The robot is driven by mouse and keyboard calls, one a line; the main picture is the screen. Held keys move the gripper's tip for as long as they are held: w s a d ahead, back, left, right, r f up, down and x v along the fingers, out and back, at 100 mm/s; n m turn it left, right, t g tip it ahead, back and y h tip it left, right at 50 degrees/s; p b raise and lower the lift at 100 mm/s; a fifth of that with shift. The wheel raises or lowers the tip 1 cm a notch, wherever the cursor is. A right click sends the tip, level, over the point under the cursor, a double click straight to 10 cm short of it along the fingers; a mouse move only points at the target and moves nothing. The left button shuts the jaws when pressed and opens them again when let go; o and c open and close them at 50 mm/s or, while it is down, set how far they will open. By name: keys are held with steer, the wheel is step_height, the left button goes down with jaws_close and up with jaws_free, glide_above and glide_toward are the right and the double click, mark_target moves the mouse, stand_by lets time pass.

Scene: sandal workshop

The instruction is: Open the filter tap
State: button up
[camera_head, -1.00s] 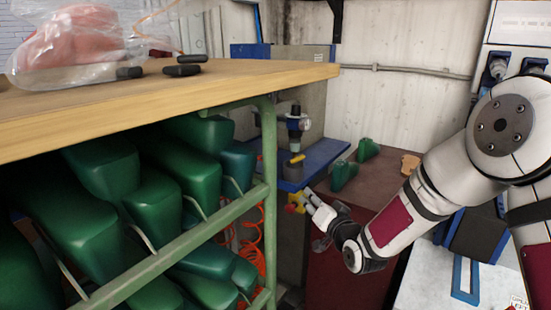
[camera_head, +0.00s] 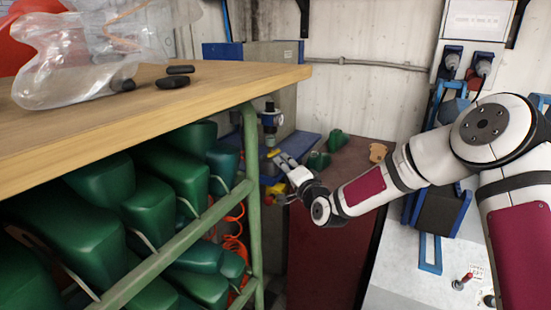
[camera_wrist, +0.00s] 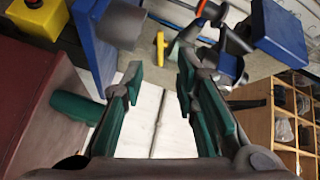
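The filter unit (camera_head: 270,122) hangs at the wall behind the wooden bench's corner, with a dark top and a pale gauge-like part. In the wrist view a small yellow handle (camera_wrist: 160,48), apparently the tap, stands beyond my fingertips, beside dark and grey cylindrical parts. My gripper (camera_wrist: 160,78) is open, with green-padded fingers apart and nothing between them. The handle lies ahead of the gap and no contact shows. In the head view my gripper (camera_head: 284,168) is small, near the blue shelf and below the filter unit; its fingertips are hard to make out.
A wooden bench (camera_head: 200,92) and green metal frame (camera_head: 254,190) with green lasts stand close on the left. A dark red cabinet (camera_head: 335,200) bears green lasts (camera_head: 320,160) beside my arm. A yellow box (camera_wrist: 33,18) and blue parts (camera_wrist: 110,25) flank the handle.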

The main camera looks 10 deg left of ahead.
mark_target(275, 154)
steer(key=x, duration=0.7)
steer(key=shift+w+b, duration=0.15)
steer(key=shift+b, duration=0.15)
jaws_close()
